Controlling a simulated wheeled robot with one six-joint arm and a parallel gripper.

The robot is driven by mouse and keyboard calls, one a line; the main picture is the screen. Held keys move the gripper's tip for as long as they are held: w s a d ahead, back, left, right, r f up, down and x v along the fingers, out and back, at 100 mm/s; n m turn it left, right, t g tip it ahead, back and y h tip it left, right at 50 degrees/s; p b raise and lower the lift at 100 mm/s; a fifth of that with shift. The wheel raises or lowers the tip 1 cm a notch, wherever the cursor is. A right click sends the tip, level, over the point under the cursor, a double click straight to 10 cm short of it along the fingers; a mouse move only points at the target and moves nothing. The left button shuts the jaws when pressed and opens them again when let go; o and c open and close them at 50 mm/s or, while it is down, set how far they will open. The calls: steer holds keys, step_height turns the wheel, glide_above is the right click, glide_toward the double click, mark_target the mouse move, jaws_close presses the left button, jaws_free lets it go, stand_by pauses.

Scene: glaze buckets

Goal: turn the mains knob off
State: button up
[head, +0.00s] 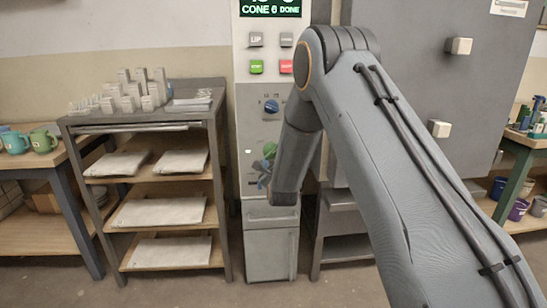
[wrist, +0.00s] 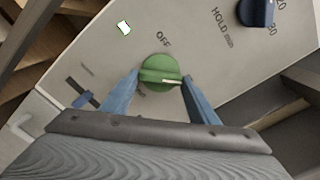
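The mains knob (wrist: 159,70) is green and round with a raised bar, on the grey control panel. In the wrist view its pale pointer line lies towards the right, not towards the printed OFF above it. In the head view the knob (head: 270,149) shows partly, beside my forearm. My gripper (wrist: 161,77) has its two blue fingers on either side of the knob, tips close to its edges. They look open, with narrow gaps; contact is not clear. In the head view my gripper (head: 264,175) is mostly hidden by the arm.
A dark blue HOLD min knob (wrist: 255,11) sits above right; it also shows in the head view (head: 271,106). A blue slider (wrist: 84,98) is at lower left. A small white light (wrist: 124,28) glows. A shelf rack (head: 217,130) stands left of the panel.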

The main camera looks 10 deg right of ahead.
steer(key=c, duration=0.5)
steer(key=shift+n, duration=0.4)
steer(key=n, duration=0.3)
steer(key=shift+n, duration=0.4)
steer(key=n, duration=0.3)
steer(key=shift+d+r+n, duration=0.1)
steer(key=shift+n, duration=0.2)
steer(key=n, duration=0.5)
steer(key=shift+r, duration=0.1)
steer(key=shift+n, duration=2.4)
